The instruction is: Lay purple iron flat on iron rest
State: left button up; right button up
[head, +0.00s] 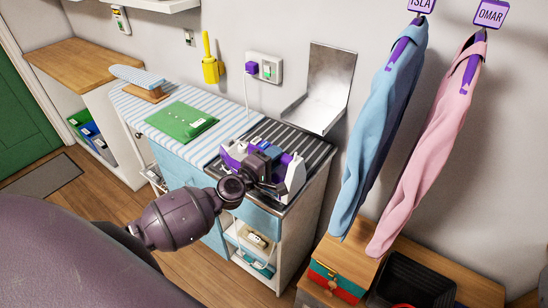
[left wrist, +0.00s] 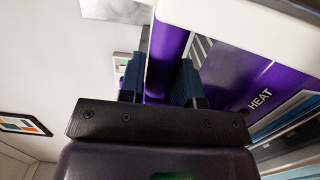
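The purple iron (head: 231,151), purple with white parts, is at the near side of a dark striped surface (head: 307,148) on the cabinet top, which looks like the iron rest. I cannot tell whether the iron touches it. My left gripper (head: 265,162) is at the iron and hides its middle. In the left wrist view, the gripper's fingers (left wrist: 160,85) stand on both sides of the iron's purple handle (left wrist: 167,48), closed against it. The word HEAT shows on purple at the right there. My right gripper is in neither view.
A bent metal plate (head: 325,95) stands behind the striped surface. A blue-striped board (head: 220,115) with a green folded cloth (head: 181,121) lies to the left. Blue (head: 385,125) and pink (head: 435,145) shirts hang at the right. A purple plug (head: 252,68) with a cord is on the wall.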

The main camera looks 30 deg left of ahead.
pick_arm(q)
jog(key=o, duration=0.5)
jog(key=shift+r, duration=0.1)
jog(key=shift+c, duration=0.2)
jog(key=shift+f, duration=0.25)
jog(key=shift+s+a, duration=0.1)
jog(key=shift+s, duration=0.35)
jog(key=s+a, duration=0.1)
jog(key=s, duration=0.8)
jog(key=shift+s+a+r+b, duration=0.2)
jog(key=shift+s+a+b, duration=0.15)
jog(key=shift+a+b, duration=0.05)
